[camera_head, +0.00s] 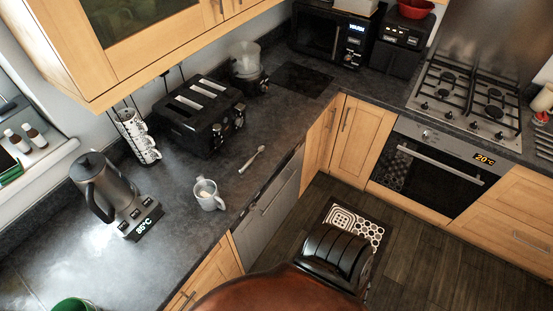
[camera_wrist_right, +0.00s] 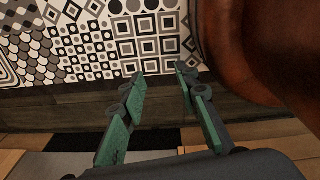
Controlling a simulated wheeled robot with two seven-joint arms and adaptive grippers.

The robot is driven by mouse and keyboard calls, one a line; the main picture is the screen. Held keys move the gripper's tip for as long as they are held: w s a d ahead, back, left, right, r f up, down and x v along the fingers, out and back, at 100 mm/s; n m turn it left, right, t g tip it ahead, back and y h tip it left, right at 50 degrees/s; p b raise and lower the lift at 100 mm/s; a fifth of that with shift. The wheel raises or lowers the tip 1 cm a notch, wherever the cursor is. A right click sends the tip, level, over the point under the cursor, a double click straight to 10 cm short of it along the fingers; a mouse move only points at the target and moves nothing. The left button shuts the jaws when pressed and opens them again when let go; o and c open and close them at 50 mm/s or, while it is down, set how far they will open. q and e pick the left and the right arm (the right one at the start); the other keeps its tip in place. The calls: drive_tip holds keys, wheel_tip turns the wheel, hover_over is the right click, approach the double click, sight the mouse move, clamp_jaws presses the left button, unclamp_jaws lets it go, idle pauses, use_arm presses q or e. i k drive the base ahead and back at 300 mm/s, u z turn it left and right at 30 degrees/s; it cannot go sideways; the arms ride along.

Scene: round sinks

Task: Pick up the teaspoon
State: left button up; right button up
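The teaspoon (camera_head: 251,159) lies flat on the dark countertop in the head view, between the toaster and a white mug (camera_head: 208,195). It is not in the right wrist view. My right gripper (camera_wrist_right: 157,73) shows in the right wrist view with its two green-padded fingers apart and nothing between them. It is above the floor, over a patterned mat, away from the teaspoon. Neither gripper can be made out in the head view. My left gripper is not in view.
A black toaster (camera_head: 199,115) stands behind the teaspoon, a kettle (camera_head: 107,192) and a mug rack (camera_head: 137,137) to its left. The counter's front edge is close to the spoon. Wall cupboards (camera_head: 130,45) overhang the counter. A patterned mat (camera_head: 357,226) lies on the floor.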

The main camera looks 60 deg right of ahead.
sight(262, 147)
drive_tip(key=z, duration=1.7)
